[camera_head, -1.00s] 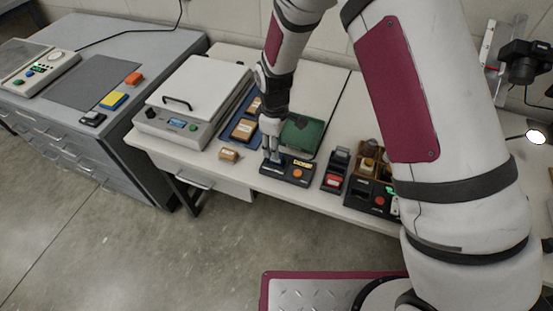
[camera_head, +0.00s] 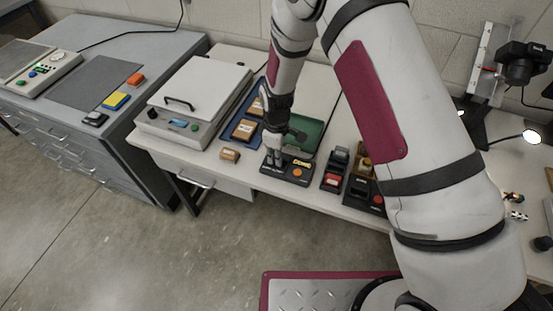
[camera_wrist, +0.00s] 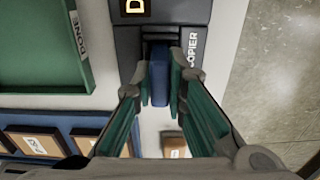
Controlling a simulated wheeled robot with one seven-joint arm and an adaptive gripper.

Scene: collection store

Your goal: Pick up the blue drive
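The blue drive (camera_wrist: 159,82) stands in a slot at the end of the black copier (camera_wrist: 192,12). In the wrist view it lies between the two fingers of my gripper (camera_wrist: 160,90). The fingers are apart, one on each side, with what looks like a narrow gap to the drive. In the head view my gripper (camera_head: 273,160) points down at the left end of the copier (camera_head: 297,174), and its fingers hide the drive there.
A green tray marked DONE (camera_wrist: 85,75) lies close beside the copier. A blue tray (camera_head: 230,133) with brown-labelled pieces and a loose brown piece (camera_head: 230,155) are to the left. Black units with coloured buttons (camera_head: 333,180) stand to the right.

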